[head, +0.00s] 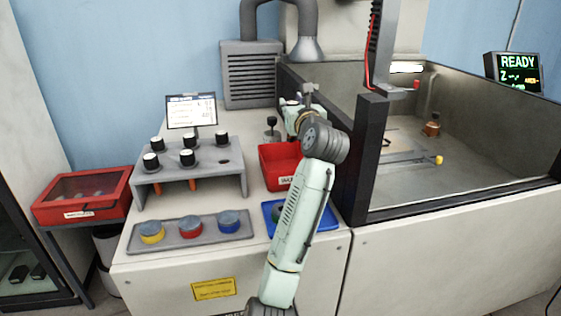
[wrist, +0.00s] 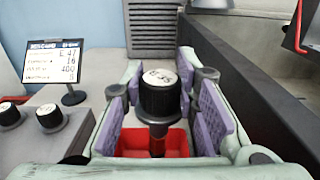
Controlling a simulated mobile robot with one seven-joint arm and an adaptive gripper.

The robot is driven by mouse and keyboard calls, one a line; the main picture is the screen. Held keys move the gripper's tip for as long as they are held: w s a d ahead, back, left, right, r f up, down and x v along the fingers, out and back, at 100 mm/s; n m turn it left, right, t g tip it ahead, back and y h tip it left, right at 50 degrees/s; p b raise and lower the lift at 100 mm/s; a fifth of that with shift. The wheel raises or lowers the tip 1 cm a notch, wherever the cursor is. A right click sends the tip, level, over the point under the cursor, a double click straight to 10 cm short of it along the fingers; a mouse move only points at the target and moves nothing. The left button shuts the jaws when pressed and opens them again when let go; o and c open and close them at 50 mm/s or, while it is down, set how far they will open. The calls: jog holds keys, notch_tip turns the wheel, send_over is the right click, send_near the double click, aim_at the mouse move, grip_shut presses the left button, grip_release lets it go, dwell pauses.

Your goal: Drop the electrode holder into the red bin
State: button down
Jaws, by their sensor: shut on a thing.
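The electrode holder (wrist: 160,95) has a round black head with a white labelled top and a grey stem below. In the wrist view it stands upright between the purple pads of my gripper (wrist: 164,112), which is shut on it. The red bin (wrist: 128,141) shows below and behind the stem, between the fingers. In the head view the red bin (head: 272,170) sits on the bench, its right part hidden by my arm. My gripper (head: 296,104) is above and beyond the bin there, largely hidden by my own wrist, and I cannot make out the held holder.
A grey rack (head: 190,166) with several black-topped holders stands left of the bin. A tray (head: 158,243) of coloured pucks and a blue tray (head: 270,222) lie in front. A small display (head: 191,110) stands behind the rack. The machine tank's dark post (head: 370,150) rises close on the right.

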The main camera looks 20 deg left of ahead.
jog(key=shift+f, duration=2.85)
jog(key=c, duration=1.2)
grip_release()
jog(key=shift+f, duration=0.1)
jog(key=shift+s+d, duration=0.1)
jog(key=shift+s, duration=0.05)
jog(key=v, duration=1.1)
jog(key=shift+s+d, duration=0.25)
jog(key=shift+s, duration=0.05)
